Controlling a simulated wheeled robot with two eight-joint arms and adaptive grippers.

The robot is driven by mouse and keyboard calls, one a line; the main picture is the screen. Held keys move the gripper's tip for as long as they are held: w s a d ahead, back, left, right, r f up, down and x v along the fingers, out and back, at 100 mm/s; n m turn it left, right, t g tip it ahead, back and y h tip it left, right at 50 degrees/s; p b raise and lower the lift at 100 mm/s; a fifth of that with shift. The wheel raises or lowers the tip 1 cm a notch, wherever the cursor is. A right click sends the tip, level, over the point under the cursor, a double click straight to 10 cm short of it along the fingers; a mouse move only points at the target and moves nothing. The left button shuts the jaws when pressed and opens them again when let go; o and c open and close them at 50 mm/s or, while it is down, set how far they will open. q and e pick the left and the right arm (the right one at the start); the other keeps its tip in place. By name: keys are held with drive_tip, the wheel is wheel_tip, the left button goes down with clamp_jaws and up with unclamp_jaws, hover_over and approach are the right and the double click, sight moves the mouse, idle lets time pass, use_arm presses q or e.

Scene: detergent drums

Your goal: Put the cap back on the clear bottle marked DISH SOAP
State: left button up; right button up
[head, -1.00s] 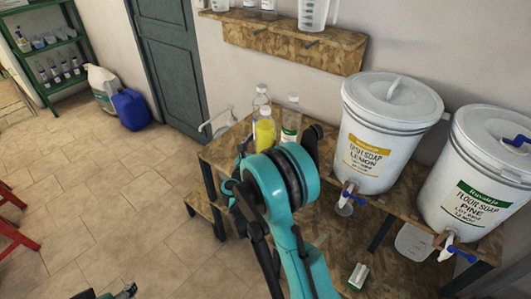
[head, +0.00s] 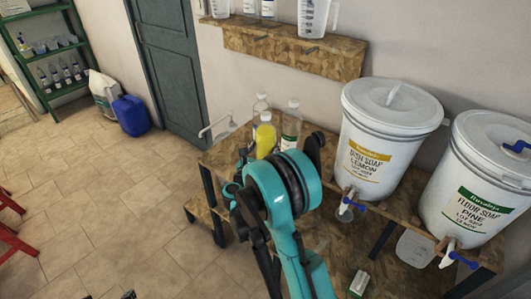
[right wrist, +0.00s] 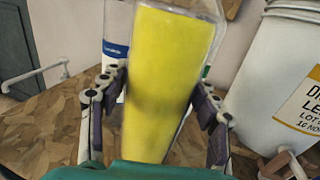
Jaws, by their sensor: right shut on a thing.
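A clear bottle filled with yellow liquid (head: 265,140) stands among other bottles on the wooden bench. It fills the middle of the right wrist view (right wrist: 160,75), between the fingers of my right gripper (right wrist: 157,88), which is shut on it. Its label and its top are not visible there, so I cannot read DISH SOAP or tell whether it is capped. In the head view my right arm hides the gripper and the bottle's lower part. I cannot pick out a loose cap. Only a dark sliver, possibly my left gripper (head: 128,295), shows at the bottom edge.
Two clear bottles (head: 260,104) (head: 292,120) stand close behind the yellow one.

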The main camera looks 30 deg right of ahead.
sight(266, 136)
drive_tip(key=shift+r, duration=0.1)
drive_tip(key=shift+r+p, duration=0.3)
drive_tip(key=shift+r, duration=0.15)
wheel_tip(266, 136, up, 3)
drive_tip(key=shift+s+r+p, duration=0.1)
drive_tip(key=shift+r+p, duration=0.1)
drive_tip(key=shift+p, duration=0.65)
drive_tip(key=s+d+r+p, duration=0.3)
drive_tip(key=s+r, duration=0.3)
drive_tip(key=s, duration=0.4)
drive_tip(key=shift+s+d+r, duration=0.25)
drive_tip(key=shift+d, duration=0.55)
